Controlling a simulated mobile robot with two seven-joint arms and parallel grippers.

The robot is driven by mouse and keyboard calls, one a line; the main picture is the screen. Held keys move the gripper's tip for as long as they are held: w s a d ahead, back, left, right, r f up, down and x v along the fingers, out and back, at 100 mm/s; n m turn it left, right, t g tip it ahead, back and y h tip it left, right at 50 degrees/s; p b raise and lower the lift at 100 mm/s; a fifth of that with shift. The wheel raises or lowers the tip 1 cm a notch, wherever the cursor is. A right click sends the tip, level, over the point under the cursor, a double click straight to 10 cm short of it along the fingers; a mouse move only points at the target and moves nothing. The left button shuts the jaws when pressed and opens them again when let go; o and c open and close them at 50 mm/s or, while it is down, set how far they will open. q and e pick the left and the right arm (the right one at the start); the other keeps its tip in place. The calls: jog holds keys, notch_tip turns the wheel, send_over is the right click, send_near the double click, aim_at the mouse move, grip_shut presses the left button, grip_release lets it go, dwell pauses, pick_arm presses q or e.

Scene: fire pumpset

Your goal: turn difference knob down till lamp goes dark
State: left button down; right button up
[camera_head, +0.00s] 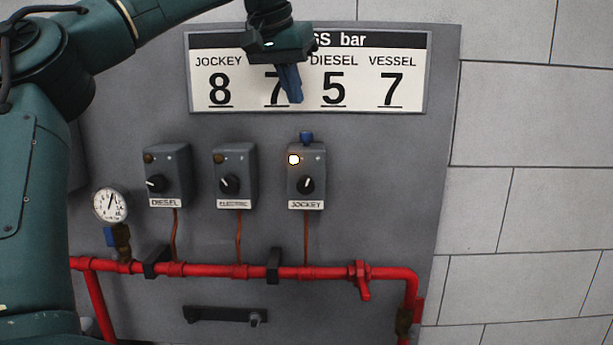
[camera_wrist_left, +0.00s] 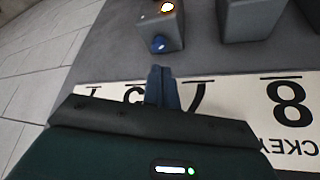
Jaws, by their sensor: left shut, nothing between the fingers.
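The grey JOCKEY switch box (camera_head: 317,176) is on the panel, with a lit white lamp (camera_head: 293,159) on its front. A blue knob (camera_head: 306,137) sits on its top; I cannot tell if it is the difference knob. A black pointer knob (camera_head: 305,185) is on the front. In the left wrist view the box shows with its glowing lamp (camera_wrist_left: 166,7) and blue knob (camera_wrist_left: 158,44). My left gripper (camera_head: 293,97) is shut and empty, pointing down in front of the sign, above and apart from the blue knob. Its fingers also show in the left wrist view (camera_wrist_left: 161,72).
A sign (camera_head: 310,98) above lists JOCKEY 8, DIESEL 5, VESSEL 7; my gripper partly hides another column. DIESEL (camera_head: 181,176) and ELECTRIC (camera_head: 248,176) boxes stand left, their lamps dark. A pressure gauge (camera_head: 111,205) and red pipe (camera_head: 210,270) lie below.

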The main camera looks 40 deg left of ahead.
pick_arm(q)
jog(key=shift+f, duration=3.35)
jog(key=shift+w, duration=0.3)
jog(key=shift+d+r, duration=0.1)
jog(key=shift+d, duration=0.2)
jog(key=shift+s, duration=0.25)
notch_tip(320, 180, up, 6)
send_over(302, 147)
jog(key=s+d, duration=0.1)
jog(key=s, duration=0.2)
jog(key=shift+w, duration=0.15)
